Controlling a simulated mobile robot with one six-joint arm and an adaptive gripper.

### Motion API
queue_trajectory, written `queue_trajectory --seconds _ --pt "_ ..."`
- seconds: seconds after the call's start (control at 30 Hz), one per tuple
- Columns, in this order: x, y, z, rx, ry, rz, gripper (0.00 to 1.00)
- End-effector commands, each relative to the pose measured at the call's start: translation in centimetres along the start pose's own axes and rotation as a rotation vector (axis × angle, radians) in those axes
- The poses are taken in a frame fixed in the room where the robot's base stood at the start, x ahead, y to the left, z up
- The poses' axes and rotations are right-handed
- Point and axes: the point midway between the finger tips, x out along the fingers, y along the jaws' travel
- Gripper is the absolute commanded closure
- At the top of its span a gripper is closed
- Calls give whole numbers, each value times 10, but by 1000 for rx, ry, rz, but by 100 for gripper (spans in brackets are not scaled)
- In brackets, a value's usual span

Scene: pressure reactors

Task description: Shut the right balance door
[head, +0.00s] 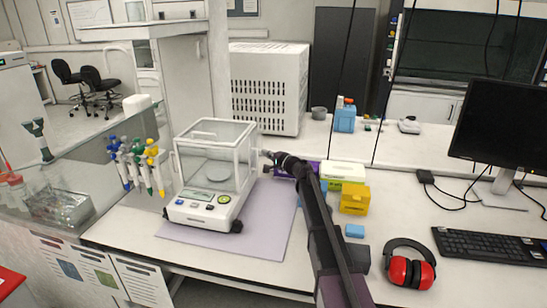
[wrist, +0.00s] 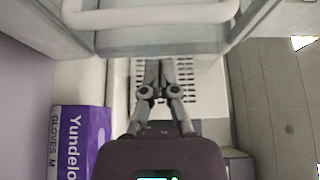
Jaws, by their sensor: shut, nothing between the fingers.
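The balance (head: 203,212) stands on a pale lilac mat with its clear glass draft shield above a white base. The round weighing pan (head: 217,172) shows inside. I cannot tell how far its right door (head: 244,165) stands open. My gripper (head: 266,154) is shut and empty beside the right side of the balance, near the upper part of the shield. In the wrist view, my gripper (wrist: 155,66) points toward a white slotted surface, with the balance's pale frame and a rounded white bar (wrist: 150,16) across the top. Contact with the door cannot be made out.
A purple glove box (wrist: 80,145) lies close to my gripper. Yellow boxes (head: 354,200) and a blue item stand right of my arm. Pipettes (head: 140,163) hang left of the balance. A white slotted cabinet (head: 268,88) stands behind. Red earmuffs (head: 409,271) and a keyboard lie right.

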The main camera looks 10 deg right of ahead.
Motion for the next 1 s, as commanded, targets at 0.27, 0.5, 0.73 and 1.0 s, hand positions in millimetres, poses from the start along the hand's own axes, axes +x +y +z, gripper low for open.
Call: queue_trajectory --seconds 0.27,0.5,0.73,1.0 --pt "-14 0 30 0 -1 0 100" --pt "-15 0 34 0 0 0 100" --pt "-15 0 34 0 0 0 100" --pt "-27 0 53 0 -1 0 100"
